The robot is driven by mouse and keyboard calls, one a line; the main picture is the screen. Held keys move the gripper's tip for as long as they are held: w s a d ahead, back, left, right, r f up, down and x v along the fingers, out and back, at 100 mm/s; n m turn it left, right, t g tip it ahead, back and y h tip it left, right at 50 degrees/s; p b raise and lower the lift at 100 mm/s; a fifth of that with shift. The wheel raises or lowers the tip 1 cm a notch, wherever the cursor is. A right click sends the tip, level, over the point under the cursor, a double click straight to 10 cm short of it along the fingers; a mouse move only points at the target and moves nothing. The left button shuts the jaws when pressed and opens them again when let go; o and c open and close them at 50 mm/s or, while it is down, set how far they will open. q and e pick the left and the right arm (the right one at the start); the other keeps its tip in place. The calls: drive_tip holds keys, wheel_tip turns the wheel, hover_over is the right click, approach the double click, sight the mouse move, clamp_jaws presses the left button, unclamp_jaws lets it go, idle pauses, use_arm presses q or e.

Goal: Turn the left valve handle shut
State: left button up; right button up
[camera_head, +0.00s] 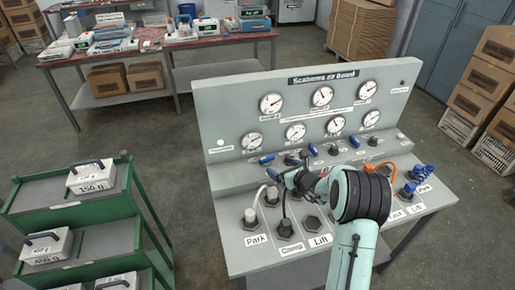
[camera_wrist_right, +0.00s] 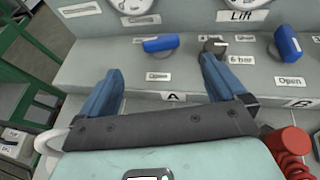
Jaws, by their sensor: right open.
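The left valve handle (camera_wrist_right: 163,43) is a short blue lever on the sloped grey panel, above a label reading "Open". It lies roughly sideways in the right wrist view. In the head view the left valve handle (camera_head: 266,160) is at the left of the panel's row of controls. My right gripper (camera_wrist_right: 160,66) is open, with its two blue fingers spread and nothing between them. The fingertips point towards the left handle, with a gap visible in the wrist view. In the head view my right gripper (camera_head: 283,168) is partly covered by its own wrist. My left gripper is out of view.
A second blue valve handle (camera_wrist_right: 287,43) stands to the right, tilted, and a dark knob (camera_wrist_right: 215,46) sits between the two. Gauges (camera_head: 271,103) line the upright board. Hose sockets (camera_head: 250,218) fill the lower shelf. A green cart (camera_head: 75,190) stands left.

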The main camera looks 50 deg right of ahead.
sight(268, 158)
drive_tip(key=p+x, duration=0.1)
drive_tip(key=x, duration=0.5)
drive_tip(key=p+x, duration=0.2)
drive_tip(key=x, duration=0.4)
drive_tip(key=shift+w+r, duration=0.15)
drive_tip(key=shift+r, duration=0.1)
drive_tip(key=shift+w+d+f+p, duration=0.1)
drive_tip(key=shift+w+f+p, duration=0.2)
drive_tip(key=shift+w+f, duration=0.15)
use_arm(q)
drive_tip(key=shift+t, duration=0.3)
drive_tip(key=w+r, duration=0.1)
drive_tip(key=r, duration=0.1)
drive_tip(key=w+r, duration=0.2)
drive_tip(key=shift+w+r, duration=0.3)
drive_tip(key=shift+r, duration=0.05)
